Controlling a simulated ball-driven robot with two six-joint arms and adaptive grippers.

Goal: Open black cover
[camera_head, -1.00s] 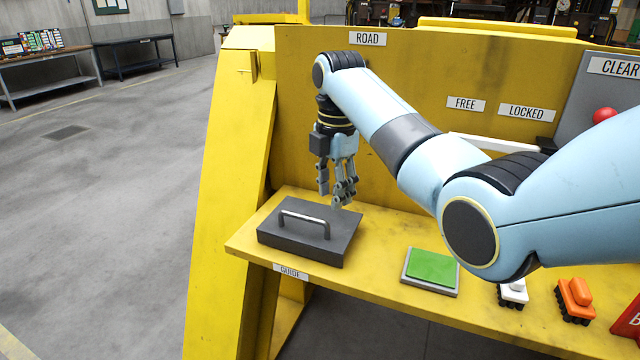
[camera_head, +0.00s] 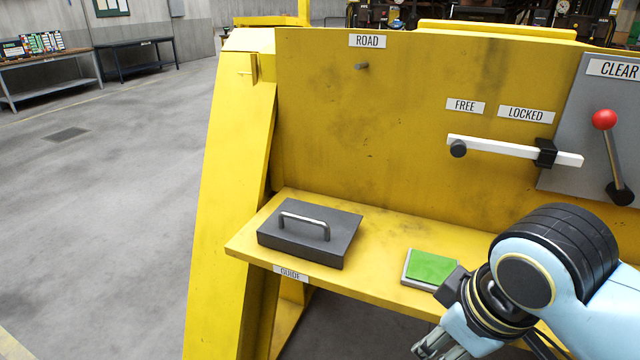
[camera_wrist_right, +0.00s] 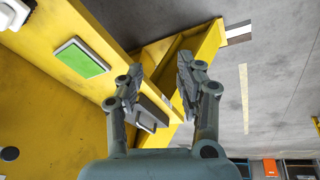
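The black cover (camera_head: 335,224) is a flat dark box-like lid with a metal handle (camera_head: 304,218) on top. It lies flat at the left end of the yellow shelf (camera_head: 385,265). It also shows, partly hidden, beyond my fingers in the right wrist view (camera_wrist_right: 152,112). My right gripper (camera_head: 438,345) is at the bottom of the head view, in front of the shelf and well to the right of the cover. In the right wrist view its two fingers (camera_wrist_right: 159,82) are spread apart with nothing between them. My left gripper is not in view.
A green pad (camera_head: 431,267) sits on the shelf beside my right wrist. The yellow panel behind carries a peg (camera_head: 362,66), a white bar (camera_head: 505,149) and a red-knobbed lever (camera_head: 607,140). The shelf between cover and pad is clear.

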